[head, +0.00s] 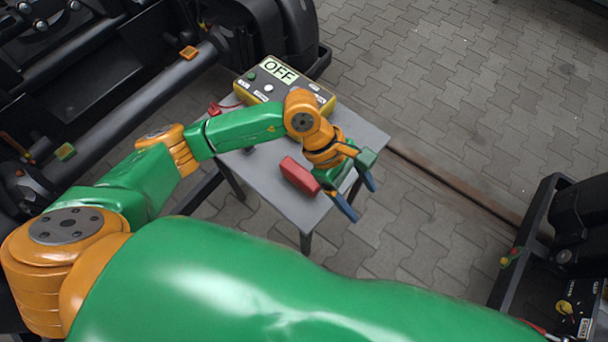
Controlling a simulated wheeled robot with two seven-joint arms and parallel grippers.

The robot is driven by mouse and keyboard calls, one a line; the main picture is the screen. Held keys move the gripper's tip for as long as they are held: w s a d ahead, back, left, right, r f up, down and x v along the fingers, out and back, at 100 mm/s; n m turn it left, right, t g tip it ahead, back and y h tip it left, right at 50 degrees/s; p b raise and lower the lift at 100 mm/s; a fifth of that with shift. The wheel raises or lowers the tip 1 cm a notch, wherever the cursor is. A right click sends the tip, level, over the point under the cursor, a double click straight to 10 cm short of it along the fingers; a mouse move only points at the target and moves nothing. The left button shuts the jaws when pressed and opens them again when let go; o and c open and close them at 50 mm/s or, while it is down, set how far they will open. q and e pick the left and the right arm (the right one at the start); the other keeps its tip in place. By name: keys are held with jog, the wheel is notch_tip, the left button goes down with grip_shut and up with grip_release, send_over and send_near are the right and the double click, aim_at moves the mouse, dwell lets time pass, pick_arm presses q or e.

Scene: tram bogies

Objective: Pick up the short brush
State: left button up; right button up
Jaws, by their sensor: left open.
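My left gripper (357,195) is open and empty, its two blue fingers spread beyond the right front edge of a small grey table (254,177). A red block-like object (299,176) lies on the table, just left of the gripper and apart from its fingers. I cannot tell whether this is the short brush; no bristles show. A small red item (215,108) and a dark one lie at the table's left side, partly hidden by my left forearm. My right gripper is not in view.
A yellow and grey box (284,88) with an "OFF" display stands at the back of the table. Dark bogie machinery (110,110) fills the left, and another dark frame (545,240) stands at the right. Paved floor (450,110) with a rail lies open between them.

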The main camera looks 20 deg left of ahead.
aim_at(301, 173)
pick_arm(q)
jog(key=w+a+f+y, duration=0.1)
jog(key=a+y, duration=0.1)
jog(key=a, duration=0.2)
jog(key=w+a+f+t+y, duration=0.1)
jog(key=w+a+y, duration=0.1)
jog(key=a, duration=0.3)
jog(key=w+a+f+m+y, duration=0.1)
jog(key=w+a+y, duration=0.1)
jog(key=a+y, duration=0.1)
jog(key=shift+w+a+f+t, duration=0.1)
jog(key=shift+a+t, duration=0.3)
jog(key=shift+a, duration=0.3)
notch_tip(301, 173, down, 6)
jog(key=shift+d+f, duration=0.1)
jog(key=shift+f, duration=0.15)
grip_shut()
